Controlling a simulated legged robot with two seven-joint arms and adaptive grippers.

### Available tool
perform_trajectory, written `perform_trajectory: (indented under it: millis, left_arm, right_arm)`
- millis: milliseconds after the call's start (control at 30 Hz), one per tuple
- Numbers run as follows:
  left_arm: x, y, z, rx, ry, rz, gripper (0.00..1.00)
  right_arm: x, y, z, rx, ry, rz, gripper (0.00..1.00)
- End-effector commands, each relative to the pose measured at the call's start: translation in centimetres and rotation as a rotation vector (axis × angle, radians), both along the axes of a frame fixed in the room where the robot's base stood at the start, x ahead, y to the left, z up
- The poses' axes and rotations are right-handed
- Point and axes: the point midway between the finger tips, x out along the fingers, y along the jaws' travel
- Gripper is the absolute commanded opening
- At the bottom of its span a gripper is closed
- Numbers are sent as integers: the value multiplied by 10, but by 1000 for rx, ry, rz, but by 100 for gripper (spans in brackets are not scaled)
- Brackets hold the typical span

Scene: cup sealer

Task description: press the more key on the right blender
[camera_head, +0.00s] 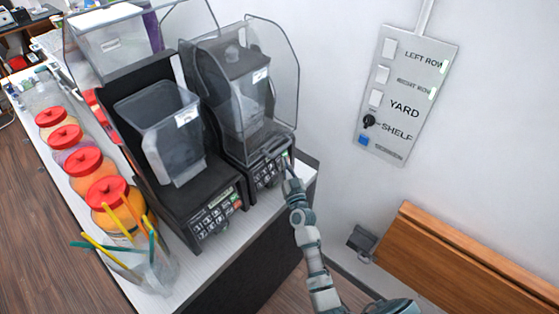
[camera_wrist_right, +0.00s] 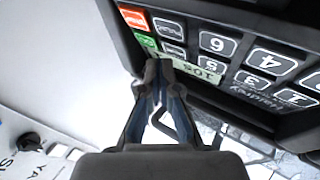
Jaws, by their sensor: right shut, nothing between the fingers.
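The right blender (camera_head: 245,95) stands at the back of the counter under a clear cover, with a keypad (camera_head: 268,172) on its front. My right gripper (camera_head: 287,168) is at the right end of that keypad. In the right wrist view, my right gripper (camera_wrist_right: 160,72) is shut and empty, its fingertips over the lower edge of the keypad panel near the green key (camera_wrist_right: 147,42). An orange key (camera_wrist_right: 133,18), number keys such as the 6 (camera_wrist_right: 217,44), and a pale display strip (camera_wrist_right: 190,72) also show. I cannot read which key is "more", nor tell whether the fingertips touch. My left gripper is not in view.
A second blender (camera_head: 160,130) with its own keypad (camera_head: 215,215) stands to the left. Red-lidded jars (camera_head: 85,160) and a clear cup of straws (camera_head: 150,270) line the counter's left side. A labelled switch panel (camera_head: 405,95) is on the right wall.

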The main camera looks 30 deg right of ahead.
Motion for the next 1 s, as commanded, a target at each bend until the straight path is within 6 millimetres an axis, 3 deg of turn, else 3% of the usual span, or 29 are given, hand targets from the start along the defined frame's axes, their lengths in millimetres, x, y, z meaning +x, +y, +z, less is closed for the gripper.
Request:
perform_trajectory:
  millis: [1000]
  left_arm:
    - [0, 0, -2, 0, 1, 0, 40]
  right_arm:
    - [12, 9, 1, 9, -9, 7, 0]
